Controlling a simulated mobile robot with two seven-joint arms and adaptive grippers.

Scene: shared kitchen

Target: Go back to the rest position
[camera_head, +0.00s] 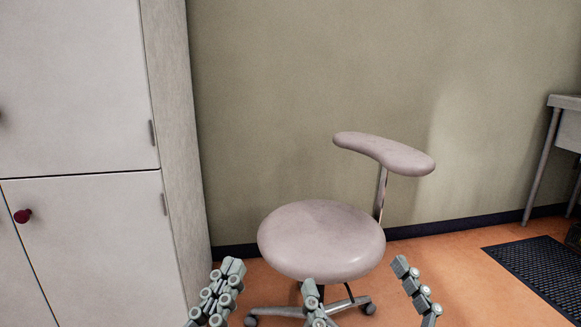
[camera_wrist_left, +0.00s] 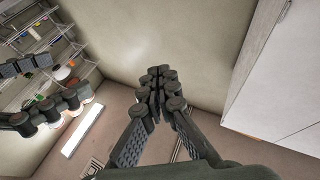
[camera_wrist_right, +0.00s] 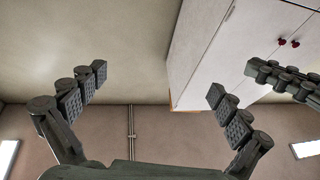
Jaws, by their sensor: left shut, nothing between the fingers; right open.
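My left gripper (camera_head: 232,268) shows at the bottom of the head view, left of centre. Its fingers are together with nothing between them, as the left wrist view (camera_wrist_left: 160,72) also shows. My right gripper (camera_head: 355,272) is at the bottom of the head view, right of the left one. Its two fingers are spread wide apart and empty, also in the right wrist view (camera_wrist_right: 157,80). Both grippers point up and appear in front of the stool. The two grippers are apart from each other. Most of both arms is out of the head view.
A pale stool (camera_head: 320,240) with a curved backrest stands ahead against the wall. A white cabinet (camera_head: 85,85) with a red knob (camera_head: 22,216) fills the left. A black mat (camera_head: 540,268) lies on the orange floor at right, near a metal table (camera_head: 566,102).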

